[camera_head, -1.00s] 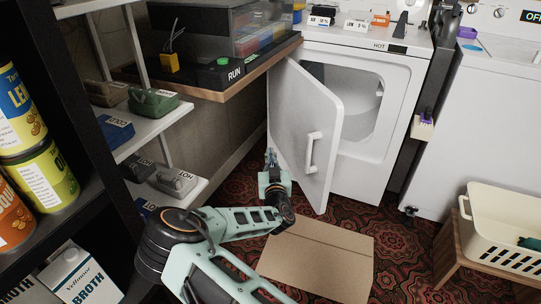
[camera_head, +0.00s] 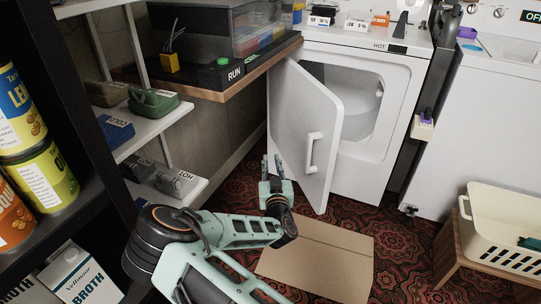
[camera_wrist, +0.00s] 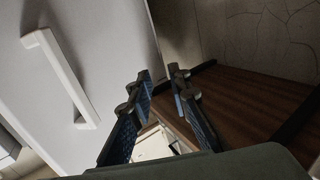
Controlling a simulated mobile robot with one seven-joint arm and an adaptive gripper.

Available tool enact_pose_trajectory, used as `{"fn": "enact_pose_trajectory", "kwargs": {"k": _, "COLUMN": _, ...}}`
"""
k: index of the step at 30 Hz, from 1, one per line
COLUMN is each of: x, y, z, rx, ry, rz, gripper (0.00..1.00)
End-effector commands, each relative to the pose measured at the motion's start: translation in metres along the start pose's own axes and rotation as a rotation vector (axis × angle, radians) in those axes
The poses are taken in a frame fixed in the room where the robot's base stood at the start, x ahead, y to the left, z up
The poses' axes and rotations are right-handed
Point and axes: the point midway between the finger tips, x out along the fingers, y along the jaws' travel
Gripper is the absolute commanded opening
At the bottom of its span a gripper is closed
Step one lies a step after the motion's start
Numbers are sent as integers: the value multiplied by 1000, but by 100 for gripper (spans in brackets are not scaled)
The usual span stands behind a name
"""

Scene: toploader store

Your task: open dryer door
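The white dryer (camera_head: 360,185) stands at the back. Its door (camera_head: 300,120) is swung partly open with its outer face toward me, and part of the drum opening (camera_head: 375,100) shows to its right. The white door handle (camera_head: 313,152) is on that face; it also shows at the left of the wrist view (camera_wrist: 62,78). My gripper (camera_head: 272,160) is low, left of the handle and in front of the door's lower left part. In the wrist view my gripper (camera_wrist: 162,82) is open, with nothing between its fingers and apart from the handle.
A wooden-edged counter with a RUN panel (camera_head: 228,75) and shelves with labelled items (camera_head: 150,130) stand at the left. A flat cardboard piece (camera_head: 315,258) lies on the patterned floor. A cream basket (camera_head: 505,225) sits on a wooden stand at the right.

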Motion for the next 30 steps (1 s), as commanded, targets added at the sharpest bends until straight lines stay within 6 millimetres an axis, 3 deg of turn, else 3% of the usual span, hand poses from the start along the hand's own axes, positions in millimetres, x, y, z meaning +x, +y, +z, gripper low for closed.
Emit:
{"fn": "enact_pose_trajectory", "kwargs": {"k": 6, "x": -45, "y": 0, "z": 0, "rx": 1, "ry": -2, "rz": 0, "gripper": 17}}
{"fn": "enact_pose_trajectory", "kwargs": {"k": 12, "x": -71, "y": 0, "z": 0, "rx": 0, "ry": -1, "rz": 1, "gripper": 17}}
{"fn": "enact_pose_trajectory", "kwargs": {"k": 23, "x": -79, "y": 0, "z": 0, "rx": -1, "ry": 0, "rz": -1, "gripper": 17}}
{"fn": "enact_pose_trajectory", "kwargs": {"k": 28, "x": -78, "y": 3, "z": -1, "rx": 9, "ry": -11, "rz": 13, "gripper": 2}}
{"fn": "enact_pose_trajectory", "kwargs": {"k": 30, "x": -76, "y": 9, "z": -2, "rx": 27, "ry": -33, "rz": 38, "gripper": 0}}
